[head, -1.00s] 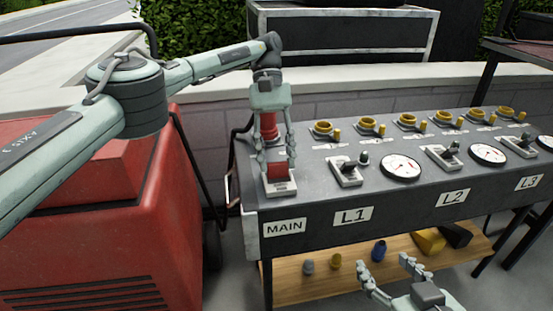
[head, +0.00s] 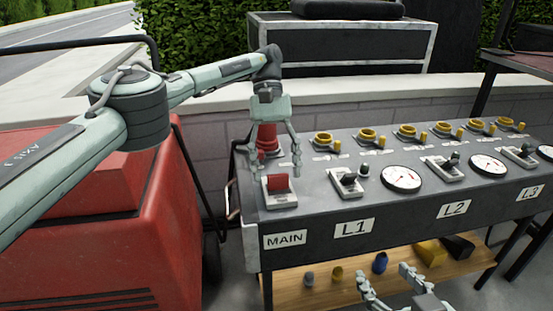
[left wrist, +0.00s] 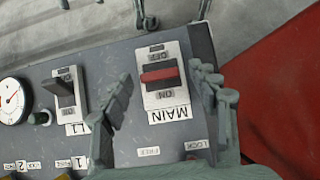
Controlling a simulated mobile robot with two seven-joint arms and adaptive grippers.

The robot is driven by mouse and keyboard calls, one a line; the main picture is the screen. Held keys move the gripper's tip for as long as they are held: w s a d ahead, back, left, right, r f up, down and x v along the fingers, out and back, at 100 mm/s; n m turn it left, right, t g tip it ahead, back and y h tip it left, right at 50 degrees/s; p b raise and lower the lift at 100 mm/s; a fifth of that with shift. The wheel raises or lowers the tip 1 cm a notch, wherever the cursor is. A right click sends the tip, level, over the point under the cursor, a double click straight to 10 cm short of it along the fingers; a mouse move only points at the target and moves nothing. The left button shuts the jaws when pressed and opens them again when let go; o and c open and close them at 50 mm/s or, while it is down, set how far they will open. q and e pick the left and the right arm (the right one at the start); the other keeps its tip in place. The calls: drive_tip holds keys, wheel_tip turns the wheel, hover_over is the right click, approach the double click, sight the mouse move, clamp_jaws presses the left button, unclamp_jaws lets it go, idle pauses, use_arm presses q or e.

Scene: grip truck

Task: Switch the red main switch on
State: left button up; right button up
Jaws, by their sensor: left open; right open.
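The red main switch (head: 278,183) stands on a pale plate (head: 283,201) at the left end of the dark panel, above the MAIN label (head: 285,240). My left gripper (head: 276,172) is open above it, fingers pointing down and spread to either side. In the left wrist view the red lever (left wrist: 160,76) lies between the open fingers of the left gripper (left wrist: 165,82), apart from both. ON reads on the plate side near the MAIN label. I cannot tell surely which way the lever is set. My right gripper (head: 391,285) is open and empty below the panel's front.
A red connector (head: 267,140) sits behind the left gripper. The L1 switch (head: 347,182) and a gauge (head: 401,177) are to the right, with yellow connectors (head: 368,136) behind. A red cabinet (head: 120,220) stands left. A wooden shelf (head: 320,293) with small parts lies below.

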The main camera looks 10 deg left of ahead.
sight(278, 175)
use_arm(q)
wheel_tip(278, 175, up, 10)
idle(0.7)
drive_tip(key=shift+s+f, duration=0.1)
